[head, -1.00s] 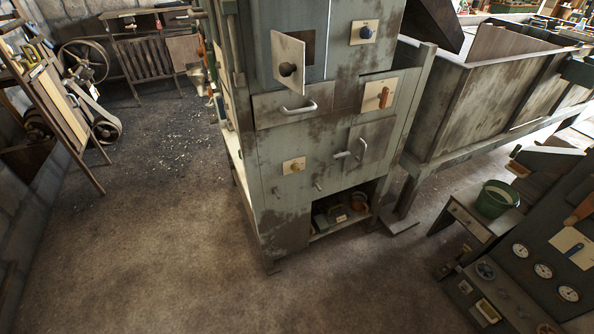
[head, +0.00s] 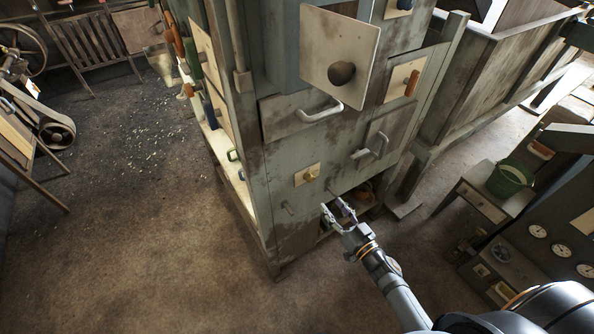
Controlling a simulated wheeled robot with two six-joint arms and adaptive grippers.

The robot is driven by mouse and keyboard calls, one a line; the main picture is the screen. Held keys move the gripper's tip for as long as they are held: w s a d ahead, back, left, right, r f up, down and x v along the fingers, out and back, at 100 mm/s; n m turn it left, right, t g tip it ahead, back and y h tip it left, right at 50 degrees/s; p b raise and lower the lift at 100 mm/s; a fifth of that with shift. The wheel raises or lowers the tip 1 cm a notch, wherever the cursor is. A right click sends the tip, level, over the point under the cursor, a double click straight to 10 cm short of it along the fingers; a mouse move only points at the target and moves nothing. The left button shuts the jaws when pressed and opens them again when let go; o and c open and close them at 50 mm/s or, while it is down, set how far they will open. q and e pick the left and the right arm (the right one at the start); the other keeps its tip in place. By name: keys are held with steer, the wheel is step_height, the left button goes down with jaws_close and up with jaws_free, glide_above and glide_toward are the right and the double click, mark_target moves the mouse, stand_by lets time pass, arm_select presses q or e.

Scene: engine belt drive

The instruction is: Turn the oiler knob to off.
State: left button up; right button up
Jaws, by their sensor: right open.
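A grey-green cabinet (head: 285,150) carries several controls, and no label that I can read tells which is the oiler knob. My left gripper is out of view.
An open panel door (head: 338,45) with a dark round knob juts out from the cabinet. A drawer handle (head: 320,112) and a small door handle (head: 375,149) also stick out. A green bucket (head: 510,178) stands at the right.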

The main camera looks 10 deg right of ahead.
mark_target(312, 180)
steer(key=x, duration=0.6)
steer(key=r+p+x, duration=0.1)
steer(key=x, duration=0.2)
steer(key=shift+w+a, duration=0.15)
steer(key=shift+w, duration=0.1)
steer(key=shift+w+a, duration=0.1)
steer(key=shift+w, duration=0.1)
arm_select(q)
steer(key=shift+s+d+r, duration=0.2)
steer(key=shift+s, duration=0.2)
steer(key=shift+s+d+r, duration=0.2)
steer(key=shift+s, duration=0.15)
arm_select(e)
steer(key=shift+w, duration=0.1)
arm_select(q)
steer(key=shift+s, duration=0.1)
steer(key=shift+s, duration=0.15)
arm_select(e)
jaws_close()
